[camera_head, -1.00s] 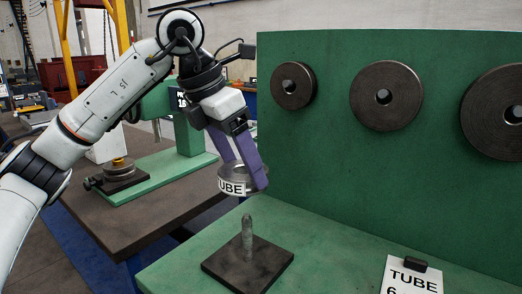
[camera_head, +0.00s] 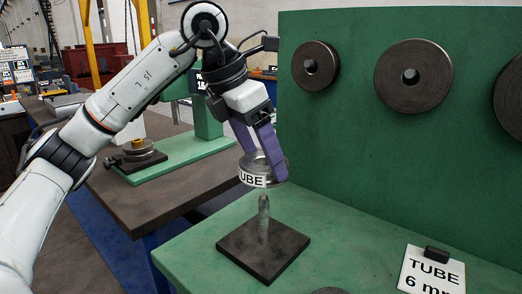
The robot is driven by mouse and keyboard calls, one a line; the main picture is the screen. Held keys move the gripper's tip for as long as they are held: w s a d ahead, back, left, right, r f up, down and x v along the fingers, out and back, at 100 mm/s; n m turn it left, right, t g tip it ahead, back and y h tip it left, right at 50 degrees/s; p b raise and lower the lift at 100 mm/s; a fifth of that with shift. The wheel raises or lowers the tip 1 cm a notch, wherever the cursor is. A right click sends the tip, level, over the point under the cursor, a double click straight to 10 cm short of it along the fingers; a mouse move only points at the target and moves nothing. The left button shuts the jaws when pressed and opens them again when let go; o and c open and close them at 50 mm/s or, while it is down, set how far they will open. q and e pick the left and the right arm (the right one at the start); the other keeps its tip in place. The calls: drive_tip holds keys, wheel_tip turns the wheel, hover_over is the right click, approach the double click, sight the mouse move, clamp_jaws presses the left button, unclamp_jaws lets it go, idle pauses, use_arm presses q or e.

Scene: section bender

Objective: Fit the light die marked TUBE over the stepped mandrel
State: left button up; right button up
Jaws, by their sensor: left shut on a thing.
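The light ring-shaped die (camera_head: 254,180), with a white TUBE label, is held in my left gripper (camera_head: 264,165). Its purple fingers are shut on it. The die is just above the tip of the stepped mandrel (camera_head: 263,222), apart from or barely at it; the exact gap is hard to tell. The mandrel stands upright on a dark square base plate (camera_head: 258,252) on the green bench. The die's opening faces up and looks roughly level. My right gripper is not in view.
A green back panel (camera_head: 400,150) carries dark round dies (camera_head: 413,77) on pegs. A TUBE 6 mm card (camera_head: 432,274) with a black block lies at the lower right. A green machine (camera_head: 180,158) stands on the brown table (camera_head: 130,205) at left. The green bench top (camera_head: 350,235) is mostly clear.

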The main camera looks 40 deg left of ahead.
sight(266, 194)
use_arm(q)
wheel_tip(266, 194, down, 2)
drive_tip(key=shift+f+b, duration=0.15)
drive_tip(key=shift+b, duration=0.55)
drive_tip(key=shift+f, duration=0.15)
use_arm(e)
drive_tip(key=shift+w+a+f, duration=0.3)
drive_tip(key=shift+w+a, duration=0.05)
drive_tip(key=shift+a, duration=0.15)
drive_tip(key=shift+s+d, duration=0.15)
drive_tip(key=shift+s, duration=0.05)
use_arm(q)
drive_tip(key=shift+p, duration=0.4)
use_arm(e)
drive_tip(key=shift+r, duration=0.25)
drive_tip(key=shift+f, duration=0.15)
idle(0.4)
use_arm(q)
drive_tip(key=shift+f+b, duration=0.4)
drive_tip(key=shift+f, duration=0.05)
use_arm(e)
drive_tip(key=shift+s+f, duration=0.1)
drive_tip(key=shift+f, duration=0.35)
use_arm(q)
drive_tip(key=shift+f+b, duration=0.3)
drive_tip(key=shift+f, duration=0.1)
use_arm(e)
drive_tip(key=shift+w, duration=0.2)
